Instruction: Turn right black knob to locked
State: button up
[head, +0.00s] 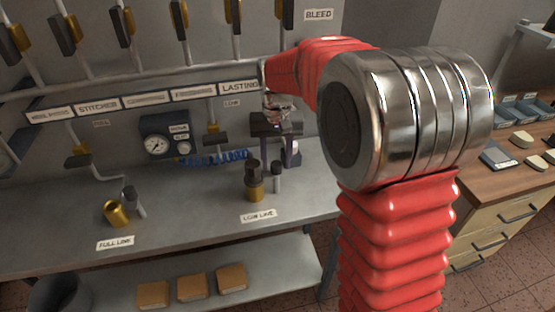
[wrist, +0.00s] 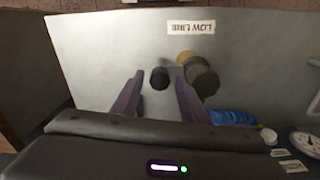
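The right black knob (head: 277,170) is a dark cap on a slim grey post on the bench by the LOW LINE label (head: 259,216). A brass fitting with a dark brown top (head: 254,185) stands just left of it. My gripper (head: 275,155) is above and behind them, pointing down. In the wrist view, its two purple fingers (wrist: 159,90) are apart and the black knob (wrist: 160,77) shows between their tips, with no visible contact. The brown-topped fitting (wrist: 203,78) is outside the right finger. Whether the knob is locked cannot be told.
A similar dark knob (head: 130,194) and an open brass fitting (head: 116,213) stand by the FULL LINE label (head: 115,243). A gauge box (head: 165,137) and blue coiled hose (head: 215,158) lie behind. Brass-and-black levers hang above. A wooden cabinet (head: 500,215) is at right.

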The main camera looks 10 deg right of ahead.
jog(key=shift+o, duration=0.3)
notch_tip(320, 180, up, 14)
jog(key=shift+f, duration=0.2)
dwell(0.4)
jog(key=n, duration=0.1)
send_near(277, 164)
jog(key=s, duration=0.3)
jog(key=s+n+t, duration=0.1)
jog(key=s+t, duration=0.4)
jog(key=s, duration=1.7)
jog(key=shift+d+t, duration=0.25)
jog(key=shift+t, duration=0.05)
